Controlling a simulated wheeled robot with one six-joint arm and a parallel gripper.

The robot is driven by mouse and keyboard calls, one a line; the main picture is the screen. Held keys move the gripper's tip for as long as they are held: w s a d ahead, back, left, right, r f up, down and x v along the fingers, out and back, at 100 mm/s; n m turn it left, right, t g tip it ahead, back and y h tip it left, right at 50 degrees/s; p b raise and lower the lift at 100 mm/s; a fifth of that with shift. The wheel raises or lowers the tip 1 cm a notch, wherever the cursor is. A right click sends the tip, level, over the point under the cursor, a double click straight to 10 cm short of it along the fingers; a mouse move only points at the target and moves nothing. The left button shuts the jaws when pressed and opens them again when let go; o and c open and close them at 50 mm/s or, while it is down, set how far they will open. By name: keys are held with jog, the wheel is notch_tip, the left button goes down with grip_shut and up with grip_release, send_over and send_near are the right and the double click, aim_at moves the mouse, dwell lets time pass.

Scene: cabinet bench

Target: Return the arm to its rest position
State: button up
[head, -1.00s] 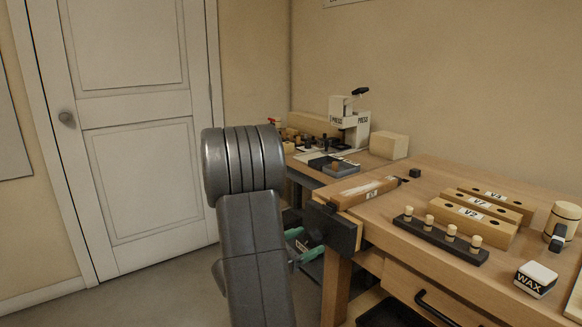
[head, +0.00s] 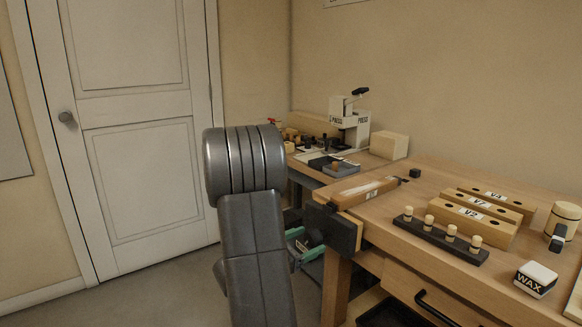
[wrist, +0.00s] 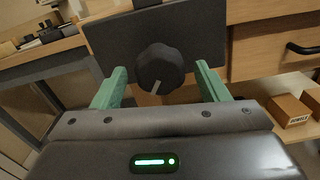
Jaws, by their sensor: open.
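My gripper (wrist: 160,67) is open in the wrist view, with its two green fingers apart and nothing between them that it grips. A dark vise jaw with a round black knob (wrist: 160,70) stands beyond the fingertips, and the knob shows in the gap. I cannot tell how close the fingers are to it. In the head view, my grey arm is raised in front of the left end of the bench. Green parts show low beside the arm, under the vise (head: 343,232), partly hidden by it.
The wooden bench (head: 425,183) holds a dark rack (head: 440,240) with several pegs, V-marked blocks (head: 470,222), and a WAX box (head: 535,279). A press (head: 350,125) stands on the far bench. A drawer handle (head: 447,310) juts from the front. Floor before the door (head: 145,130) is clear.

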jog(key=shift+w+d+r+p, duration=0.2)
jog(key=shift+d+p, duration=0.05)
jog(key=shift+p, duration=0.3)
jog(key=n+p, duration=0.2)
jog(key=p, duration=0.1)
jog(key=shift+n, duration=0.4)
jog(key=shift+s+a+f+p, duration=0.1)
jog(key=shift+a+p, duration=0.1)
jog(key=shift+p, duration=0.1)
jog(key=shift+v, duration=0.9)
jog(key=shift+d+f, duration=0.1)
